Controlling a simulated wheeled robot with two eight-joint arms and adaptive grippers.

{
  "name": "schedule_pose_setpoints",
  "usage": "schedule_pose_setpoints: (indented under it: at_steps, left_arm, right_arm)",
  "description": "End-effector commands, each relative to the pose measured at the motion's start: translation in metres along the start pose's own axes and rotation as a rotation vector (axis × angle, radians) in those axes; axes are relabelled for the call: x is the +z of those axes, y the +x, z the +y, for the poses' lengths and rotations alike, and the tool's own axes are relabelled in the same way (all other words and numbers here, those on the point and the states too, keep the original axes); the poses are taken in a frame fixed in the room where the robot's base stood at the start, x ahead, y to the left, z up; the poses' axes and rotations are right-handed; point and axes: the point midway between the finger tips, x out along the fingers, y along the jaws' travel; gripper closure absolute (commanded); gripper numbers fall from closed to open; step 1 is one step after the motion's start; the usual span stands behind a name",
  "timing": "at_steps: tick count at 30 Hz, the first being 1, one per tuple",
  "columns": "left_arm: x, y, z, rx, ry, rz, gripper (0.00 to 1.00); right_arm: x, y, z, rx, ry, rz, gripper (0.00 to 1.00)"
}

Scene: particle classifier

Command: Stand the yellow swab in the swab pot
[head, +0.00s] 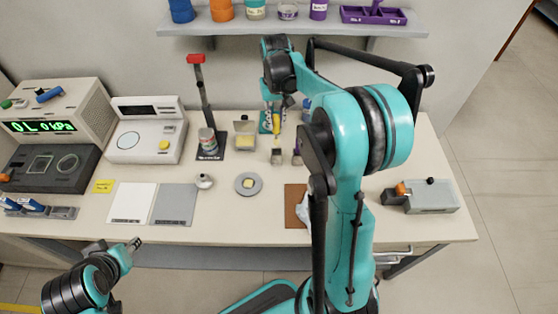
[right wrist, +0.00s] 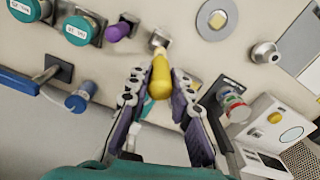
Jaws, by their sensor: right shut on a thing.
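The yellow swab (right wrist: 160,78) is between the fingers of my right gripper (right wrist: 158,92), which is shut on it. It also shows in the head view (head: 276,123), upright at the back of the table. The pot shows below the swab in the head view (head: 277,157). I cannot tell whether the swab's tip is inside the pot or above it. My left gripper (head: 136,243) is low at the table's front left, away from these things; its jaws are too small to read.
A purple-capped item (right wrist: 117,32) stands close beside the pot. A grey round dish (head: 249,184) with a yellow piece lies in front. A red-topped stand (head: 200,100) and a white scale (head: 145,130) are to the left. A shelf (head: 290,28) hangs above the back.

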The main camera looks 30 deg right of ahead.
Motion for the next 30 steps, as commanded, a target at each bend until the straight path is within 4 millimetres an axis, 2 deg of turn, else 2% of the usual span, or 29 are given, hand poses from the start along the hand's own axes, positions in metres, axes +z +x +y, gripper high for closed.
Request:
schedule_pose_setpoints:
  at_steps: [9,16,21,30]
  left_arm:
    - [0.012,0.017,0.000,0.000,0.000,0.000,0.60]
    - [0.015,0.022,0.000,0.000,0.000,0.000,0.60]
    - [0.021,0.029,0.000,0.000,0.000,0.000,0.60]
    - [0.021,0.029,0.000,0.000,0.000,0.000,0.60]
  right_arm:
    - [-0.001,0.053,0.001,0.000,0.001,0.000,1.00]
    - [-0.001,0.073,0.001,0.000,0.001,0.000,1.00]
    - [-0.001,0.098,0.001,0.000,0.001,0.000,1.00]
    - [0.000,0.100,0.001,0.000,0.001,0.000,1.00]
